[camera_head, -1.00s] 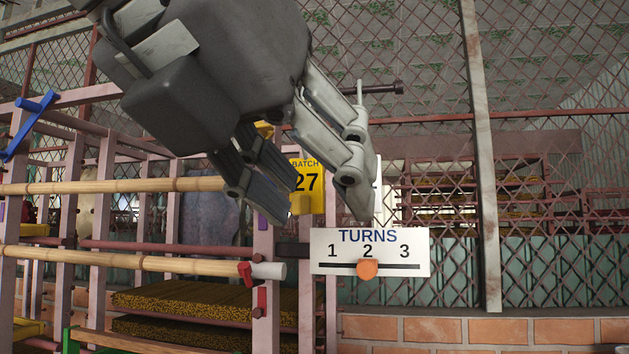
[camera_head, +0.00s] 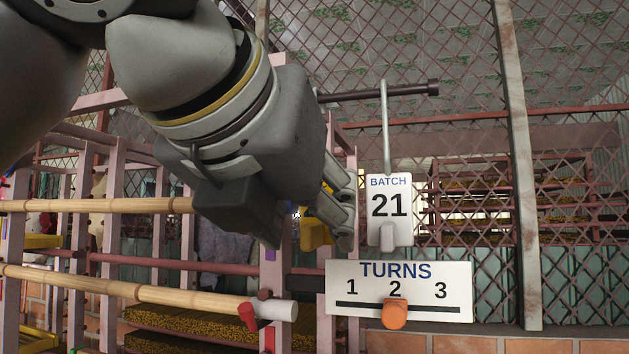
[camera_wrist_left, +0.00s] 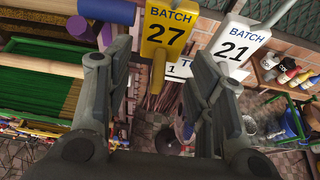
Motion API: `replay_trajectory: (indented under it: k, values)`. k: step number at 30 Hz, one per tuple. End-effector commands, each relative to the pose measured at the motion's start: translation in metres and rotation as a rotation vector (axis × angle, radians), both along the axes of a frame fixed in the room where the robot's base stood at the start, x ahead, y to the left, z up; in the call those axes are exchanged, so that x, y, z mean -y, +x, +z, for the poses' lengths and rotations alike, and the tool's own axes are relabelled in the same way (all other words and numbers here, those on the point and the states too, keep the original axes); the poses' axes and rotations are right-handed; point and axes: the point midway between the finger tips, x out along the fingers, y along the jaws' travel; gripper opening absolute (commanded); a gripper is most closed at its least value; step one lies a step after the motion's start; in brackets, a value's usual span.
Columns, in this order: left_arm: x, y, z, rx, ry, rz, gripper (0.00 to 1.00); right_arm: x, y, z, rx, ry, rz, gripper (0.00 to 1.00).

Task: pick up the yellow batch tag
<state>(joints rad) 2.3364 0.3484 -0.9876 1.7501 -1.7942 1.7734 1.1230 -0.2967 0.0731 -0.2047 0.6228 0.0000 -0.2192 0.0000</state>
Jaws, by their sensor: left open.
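The yellow batch tag (camera_wrist_left: 167,28), marked BATCH 27, hangs in the upper middle of the left wrist view with a yellow tab (camera_wrist_left: 158,72) at its lower end. In the head view only a yellow piece of it (camera_head: 316,232) shows; my gripper hides the rest. My left gripper (camera_head: 328,225) is open and empty. In the left wrist view its fingers (camera_wrist_left: 157,58) stand on either side of the tab, with gaps visible; I cannot tell how deep the tab sits between them. My right gripper is in neither view.
A white tag (camera_head: 390,205), marked BATCH 21, hangs close to the right on a rod. A white TURNS board (camera_head: 445,285) with an orange knob (camera_head: 395,314) is below. Bamboo poles (camera_head: 120,205) cross the rack at left. A wire fence stands behind.

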Motion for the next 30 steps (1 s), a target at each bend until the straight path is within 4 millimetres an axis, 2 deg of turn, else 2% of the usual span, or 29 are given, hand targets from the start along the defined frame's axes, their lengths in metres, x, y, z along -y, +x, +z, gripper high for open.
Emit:
replay_trajectory:
  k: [1, 4, 13, 21, 30]
  values:
    - [0.001, 0.006, 0.001, -0.004, 0.002, 0.000, 0.50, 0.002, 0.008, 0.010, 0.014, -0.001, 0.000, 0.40]
    - [0.005, 0.017, -0.004, -0.002, 0.000, 0.000, 0.50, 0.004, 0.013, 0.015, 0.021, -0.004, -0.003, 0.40]
    - [0.007, 0.021, -0.009, -0.001, -0.002, -0.001, 0.50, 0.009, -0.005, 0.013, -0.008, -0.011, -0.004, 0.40]
    - [0.007, 0.021, -0.009, -0.001, -0.002, -0.001, 0.19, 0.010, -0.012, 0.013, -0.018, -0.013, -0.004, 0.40]
    - [0.007, 0.021, -0.008, 0.001, -0.002, -0.001, 0.18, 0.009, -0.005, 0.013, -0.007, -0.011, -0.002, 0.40]
